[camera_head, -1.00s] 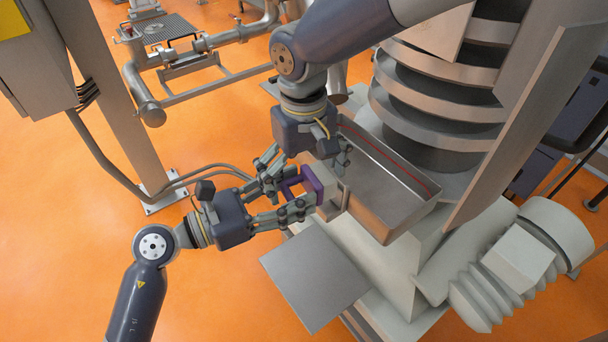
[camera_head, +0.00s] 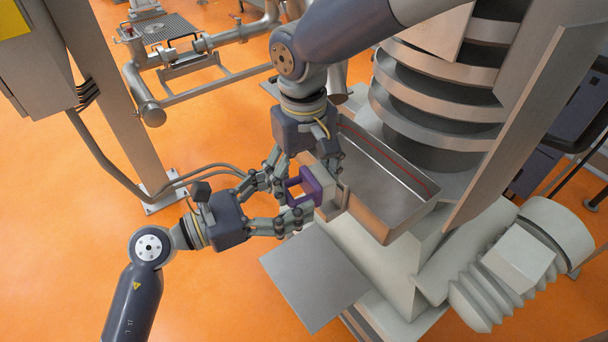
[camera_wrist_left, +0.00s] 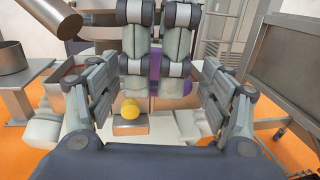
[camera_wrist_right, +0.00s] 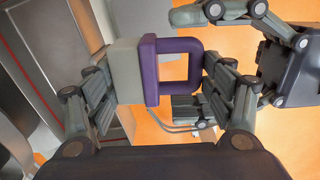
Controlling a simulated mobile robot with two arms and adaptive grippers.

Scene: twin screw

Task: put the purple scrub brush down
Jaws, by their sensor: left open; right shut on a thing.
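The purple scrub brush (camera_head: 312,184) has a square loop handle and a pale block on its other side. The brush is held in the air beside the metal tray. My left gripper (camera_head: 284,203) is open, just left of the handle and apparently clear of it. In the left wrist view only bits of purple (camera_wrist_left: 172,88) show behind grey finger links.
The open metal tray (camera_head: 385,205) is right of the brush, against the ringed column. A bare flat metal plate (camera_head: 312,275) lies below and in front. A yellow round thing (camera_wrist_left: 130,110) shows in the left wrist view. A grey post (camera_head: 120,110) stands left.

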